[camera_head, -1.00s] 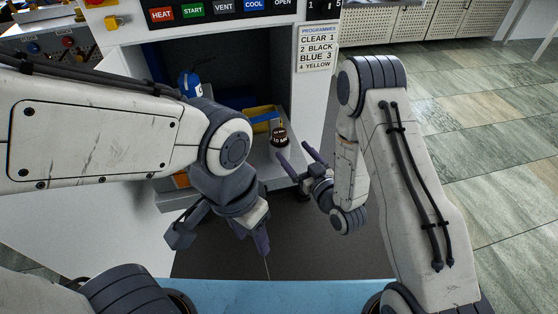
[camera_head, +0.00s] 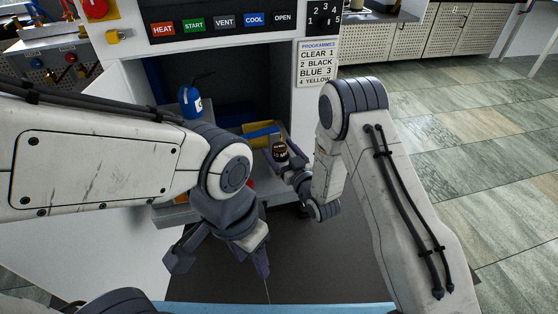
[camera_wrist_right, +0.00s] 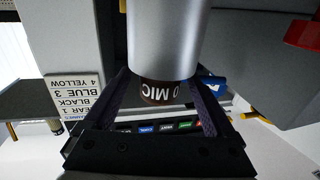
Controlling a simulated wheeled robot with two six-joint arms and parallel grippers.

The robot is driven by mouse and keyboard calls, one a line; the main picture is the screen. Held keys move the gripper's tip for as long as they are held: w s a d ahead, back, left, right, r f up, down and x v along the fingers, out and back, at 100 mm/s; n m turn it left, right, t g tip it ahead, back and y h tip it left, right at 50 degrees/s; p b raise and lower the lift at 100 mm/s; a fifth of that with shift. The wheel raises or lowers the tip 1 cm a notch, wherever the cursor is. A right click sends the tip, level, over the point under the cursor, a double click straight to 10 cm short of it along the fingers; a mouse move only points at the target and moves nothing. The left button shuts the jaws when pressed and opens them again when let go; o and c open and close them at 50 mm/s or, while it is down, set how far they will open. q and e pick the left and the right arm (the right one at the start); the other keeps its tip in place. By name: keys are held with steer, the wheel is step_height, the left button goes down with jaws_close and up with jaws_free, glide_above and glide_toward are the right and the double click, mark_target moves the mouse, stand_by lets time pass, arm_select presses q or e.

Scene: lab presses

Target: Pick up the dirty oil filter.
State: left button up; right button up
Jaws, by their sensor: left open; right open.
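The oil filter (camera_head: 281,152) stands at the front of the shelf in the press opening; its dark brown, white-lettered end shows in the head view. In the right wrist view it is a silver cylinder (camera_wrist_right: 168,38) with a brown lettered band (camera_wrist_right: 163,92). My right gripper (camera_head: 283,161) is open, with one finger on each side of the filter; the fingers (camera_wrist_right: 164,100) appear apart from its band. Whether they touch it elsewhere I cannot tell. My left gripper (camera_head: 221,258) is open and empty, low in front of the press.
A yellow tray (camera_head: 258,141) with something blue in it lies behind the filter. A blue bottle (camera_head: 190,104) stands at the left of the opening. The button panel (camera_head: 224,22) is above, and the programme card (camera_head: 317,64) hangs right of the opening. Floor to the right is clear.

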jaws_close()
